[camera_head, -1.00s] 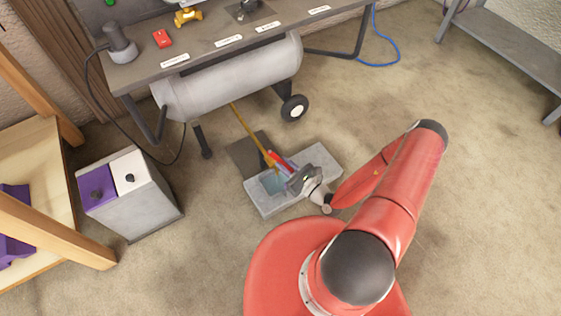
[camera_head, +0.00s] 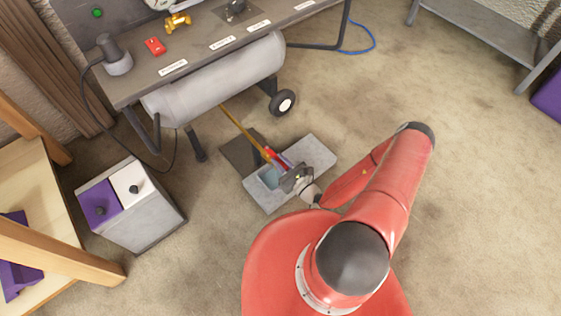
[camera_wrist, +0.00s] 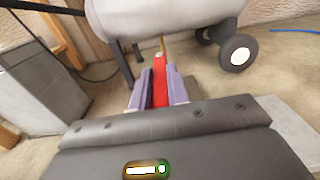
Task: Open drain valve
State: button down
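A brass-yellow pipe (camera_head: 239,126) slants down from the grey tank (camera_head: 222,80) towards the floor. A red lever (camera_head: 272,157), apparently the drain valve's handle, is at its lower end, above a grey slab (camera_head: 313,157). In the wrist view the red lever (camera_wrist: 160,82) stands between the two lavender fingers of my gripper (camera_wrist: 159,84). The right finger lies close against it; a dark strip shows along the left one. I cannot tell whether both fingers press on it. The valve's joint is too small to read. My gripper also shows in the head view (camera_head: 283,167).
A dark plate (camera_head: 240,152) lies beside the slab. The tank's wheel (camera_head: 283,103) and leg stand behind. A grey box with a purple and white top (camera_head: 117,192) and a wooden frame (camera_head: 60,244) are left. Open carpet lies right.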

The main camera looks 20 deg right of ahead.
jog(key=c, duration=1.3)
grip_release()
jog(key=shift+c, duration=0.2)
jog(key=v, duration=0.8)
jog(key=shift+a, duration=0.1)
jog(key=shift+w, duration=0.1)
